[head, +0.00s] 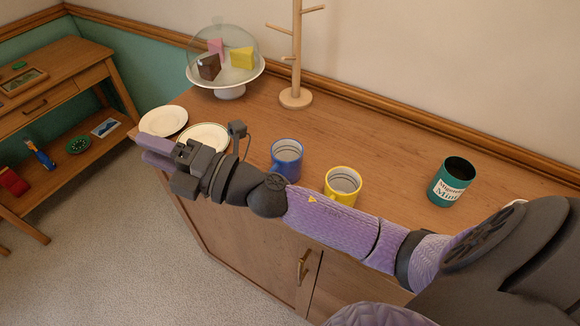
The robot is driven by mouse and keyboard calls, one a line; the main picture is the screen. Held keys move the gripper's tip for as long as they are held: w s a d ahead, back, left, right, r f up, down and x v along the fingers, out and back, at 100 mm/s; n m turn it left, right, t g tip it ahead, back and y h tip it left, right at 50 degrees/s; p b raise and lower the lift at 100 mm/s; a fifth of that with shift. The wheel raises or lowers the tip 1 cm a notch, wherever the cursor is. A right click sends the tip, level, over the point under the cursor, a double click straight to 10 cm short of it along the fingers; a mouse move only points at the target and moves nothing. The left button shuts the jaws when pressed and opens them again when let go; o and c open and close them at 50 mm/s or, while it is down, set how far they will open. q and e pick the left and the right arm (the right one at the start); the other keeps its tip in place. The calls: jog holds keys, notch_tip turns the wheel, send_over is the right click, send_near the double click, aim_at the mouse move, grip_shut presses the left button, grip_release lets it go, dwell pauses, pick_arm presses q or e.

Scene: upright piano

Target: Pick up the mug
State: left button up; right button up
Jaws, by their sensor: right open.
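A blue mug (287,160) and a yellow mug (343,187) stand upright on the wooden cabinet top, side by side, behind my right forearm. The forearm hides a little of their lower front. My right gripper (152,152) reaches out to the left, past both mugs, near the cabinet's left front edge and the two plates. Its purple fingers point left, open, with nothing seen between them. It is well apart from the mugs. My left gripper is not in view.
White plates (163,121) lie at the left end of the cabinet top (380,140). A domed cake stand (229,92), a wooden mug tree (295,97) and a green tin-like container labelled Mint (452,183) stand around. A low shelf table (62,78) is at left.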

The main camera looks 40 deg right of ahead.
jog(key=s+a+f+n+g+y, duration=0.1)
jog(key=a+n+g+y, duration=0.2)
jog(key=n+g, duration=0.75)
jog(key=n+g+h, duration=0.5)
jog(key=n+h, duration=0.3)
jog(key=h, duration=0.9)
send_over(286, 168)
notch_tip(286, 168, down, 7)
jog(key=shift+r, duration=0.15)
jog(key=shift+g, duration=0.25)
notch_tip(286, 168, down, 10)
jog(key=shift+r+b, duration=0.15)
jog(key=shift+b, duration=0.75)
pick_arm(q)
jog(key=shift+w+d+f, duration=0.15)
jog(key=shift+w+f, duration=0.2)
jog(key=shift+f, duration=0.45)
pick_arm(e)
jog(key=shift+w, duration=0.1)
grip_shut()
jog(key=shift+r, duration=0.1)
